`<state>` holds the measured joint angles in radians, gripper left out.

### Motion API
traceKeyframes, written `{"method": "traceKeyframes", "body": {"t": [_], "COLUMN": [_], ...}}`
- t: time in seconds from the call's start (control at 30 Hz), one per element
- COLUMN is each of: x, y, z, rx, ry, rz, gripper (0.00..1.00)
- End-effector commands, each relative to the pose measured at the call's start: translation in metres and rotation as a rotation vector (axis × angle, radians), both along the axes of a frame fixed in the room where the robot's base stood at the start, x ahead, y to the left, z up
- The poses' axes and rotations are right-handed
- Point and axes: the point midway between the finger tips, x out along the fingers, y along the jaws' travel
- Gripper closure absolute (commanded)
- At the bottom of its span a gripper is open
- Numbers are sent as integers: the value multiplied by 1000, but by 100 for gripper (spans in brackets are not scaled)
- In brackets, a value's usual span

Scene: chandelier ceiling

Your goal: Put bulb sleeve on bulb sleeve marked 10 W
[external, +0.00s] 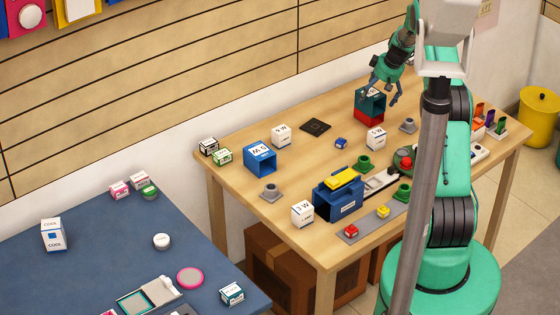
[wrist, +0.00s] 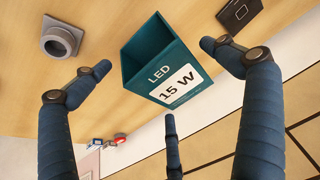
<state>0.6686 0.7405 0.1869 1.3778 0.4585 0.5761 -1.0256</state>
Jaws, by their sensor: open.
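My gripper (external: 382,97) is open just above the teal sleeve. In the wrist view its fingers (wrist: 160,90) spread around the sleeve with visible gaps. A blue open-ended sleeve (external: 260,158) lies at the table's left; its label ends in W, but I cannot read the number surely. I see no readable 10 W marking.
A black square plate (external: 315,127) and a grey ring mount (external: 408,125) flank the teal sleeve. A blue bin (external: 338,200) with a yellow top stands near the front edge.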

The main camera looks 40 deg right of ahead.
Motion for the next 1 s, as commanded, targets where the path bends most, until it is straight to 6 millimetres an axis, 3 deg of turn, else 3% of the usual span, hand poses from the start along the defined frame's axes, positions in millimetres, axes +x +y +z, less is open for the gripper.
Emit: {"method": "traceKeyframes", "body": {"t": [0.6,1.0], "x": [-34,-39], "y": [-1,-1], "z": [83,96], "rx": [-1,-1], "ry": [-2,-1], "rz": [0,0], "gripper": [2,2]}}
